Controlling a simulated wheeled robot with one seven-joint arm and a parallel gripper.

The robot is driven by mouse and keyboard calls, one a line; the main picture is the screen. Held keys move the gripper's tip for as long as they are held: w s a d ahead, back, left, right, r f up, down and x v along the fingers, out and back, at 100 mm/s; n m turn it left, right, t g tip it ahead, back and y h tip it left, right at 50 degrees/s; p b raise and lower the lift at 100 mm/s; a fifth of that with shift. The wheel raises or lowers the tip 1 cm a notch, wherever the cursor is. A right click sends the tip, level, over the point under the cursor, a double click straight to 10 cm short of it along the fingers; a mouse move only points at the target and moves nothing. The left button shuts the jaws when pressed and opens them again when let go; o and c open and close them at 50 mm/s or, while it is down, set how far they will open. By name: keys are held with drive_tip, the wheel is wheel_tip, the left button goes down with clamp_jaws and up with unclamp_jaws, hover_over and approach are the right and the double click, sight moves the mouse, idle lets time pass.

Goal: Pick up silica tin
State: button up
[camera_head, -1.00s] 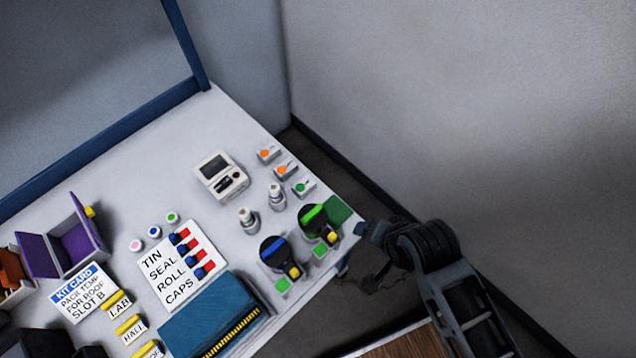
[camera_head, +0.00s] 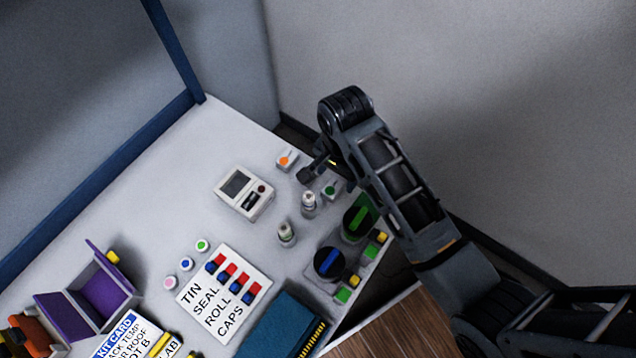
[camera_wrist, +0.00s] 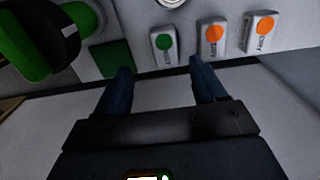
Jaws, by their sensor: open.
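Small white tins with coloured discs stand at the table's back right edge. In the head view I see one with an orange disc (camera_head: 287,160) and one with a green disc (camera_head: 330,191); my gripper (camera_head: 308,174) hides the space between them. The wrist view shows the green-disc tin (camera_wrist: 164,47) and two orange-disc tins, one in the middle (camera_wrist: 212,39) and one at right (camera_wrist: 262,32). Their labels are too small to read. My gripper (camera_wrist: 160,67) is open and empty, its fingers pointing towards the green-disc and middle orange-disc tins, apart from them.
Beside the tins are a green pad (camera_wrist: 111,58) and a round green-topped holder (camera_head: 357,220). Two small bottles (camera_head: 308,204) (camera_head: 287,235) and a white meter (camera_head: 243,193) stand nearby. A wall is behind the table edge.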

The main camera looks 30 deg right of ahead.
sight(333, 187)
drive_tip(key=f, duration=0.7)
drive_tip(key=shift+w+a+f+b, duration=0.15)
drive_tip(key=shift+w+f+b, duration=0.15)
drive_tip(key=shift+w, duration=0.1)
drive_tip(key=c, duration=1.1)
